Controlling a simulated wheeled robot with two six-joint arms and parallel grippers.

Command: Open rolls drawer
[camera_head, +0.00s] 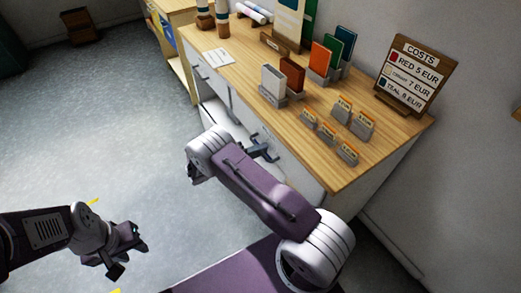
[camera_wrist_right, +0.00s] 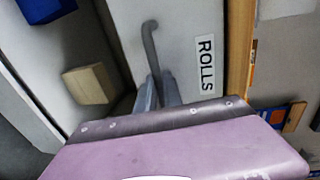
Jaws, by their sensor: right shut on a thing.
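The rolls drawer (camera_wrist_right: 185,25) has a white front with a "ROLLS" label and a grey bar handle (camera_wrist_right: 150,40) in the right wrist view. My right gripper (camera_wrist_right: 158,92) is shut on this handle; my own purple wrist part hides the lower end of the grip. In the head view my right gripper (camera_head: 264,150) is at the drawer fronts below the tabletop edge, partly hidden by my arm. My left gripper (camera_head: 126,258) is open and empty above the floor, away from the table.
The wooden table (camera_head: 345,172) carries card holders, sample boxes and a costs sign (camera_head: 412,75). Beside the drawer front, the right wrist view shows an open space with a wooden block (camera_wrist_right: 90,84). The grey floor (camera_head: 95,130) at left is clear.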

